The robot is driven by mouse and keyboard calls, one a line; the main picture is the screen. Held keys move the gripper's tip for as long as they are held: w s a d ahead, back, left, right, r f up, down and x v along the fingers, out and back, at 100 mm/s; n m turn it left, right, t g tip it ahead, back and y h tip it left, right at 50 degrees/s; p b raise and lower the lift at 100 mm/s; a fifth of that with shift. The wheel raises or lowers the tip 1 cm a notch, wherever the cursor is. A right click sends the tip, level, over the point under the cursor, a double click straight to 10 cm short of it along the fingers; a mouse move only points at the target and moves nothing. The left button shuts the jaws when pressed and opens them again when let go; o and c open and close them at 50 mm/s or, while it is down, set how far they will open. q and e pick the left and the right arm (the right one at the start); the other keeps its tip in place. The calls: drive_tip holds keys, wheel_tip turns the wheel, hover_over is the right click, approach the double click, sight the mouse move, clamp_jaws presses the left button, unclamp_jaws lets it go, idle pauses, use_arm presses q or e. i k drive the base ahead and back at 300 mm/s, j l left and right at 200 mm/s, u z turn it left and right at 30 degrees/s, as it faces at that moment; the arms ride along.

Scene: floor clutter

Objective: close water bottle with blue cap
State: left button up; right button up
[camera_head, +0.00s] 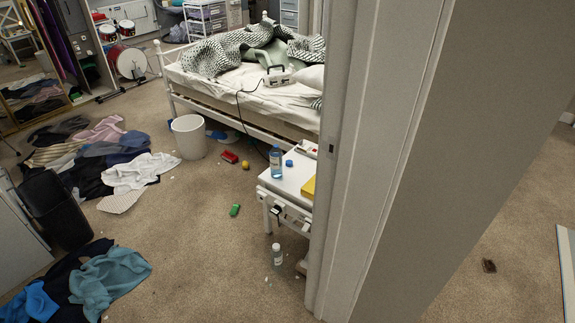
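A clear blue water bottle (276,162) stands upright on a small white bedside table (292,182). A small blue cap (289,163) lies on the table just right of the bottle, apart from it. The bottle's top is small in the view, and I cannot make out its opening clearly. Neither of my grippers shows in the head view.
A door frame and wall (385,160) stand close in front, hiding the table's right side. A white bin (189,137), a bed (245,95), clothes piles (110,275) and a small bottle (277,255) are beyond. Carpet left of the table is mostly clear.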

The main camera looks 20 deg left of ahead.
sight(276, 153)
drive_tip(key=i+j+z, duration=0.1)
drive_tip(key=z, duration=0.35)
drive_tip(key=i+j+z, duration=0.1)
drive_tip(key=j+z, duration=0.2)
drive_tip(key=z, duration=0.2)
drive_tip(key=i+j+z, duration=0.1)
drive_tip(key=j+z, duration=0.25)
drive_tip(key=j, duration=0.85)
drive_tip(key=j+z, duration=0.4)
drive_tip(key=j, duration=1.45)
drive_tip(key=k+j, duration=0.15)
drive_tip(key=j, duration=1.25)
drive_tip(key=k+j, duration=0.15)
drive_tip(key=j, duration=0.55)
drive_tip(key=i+z, duration=0.05)
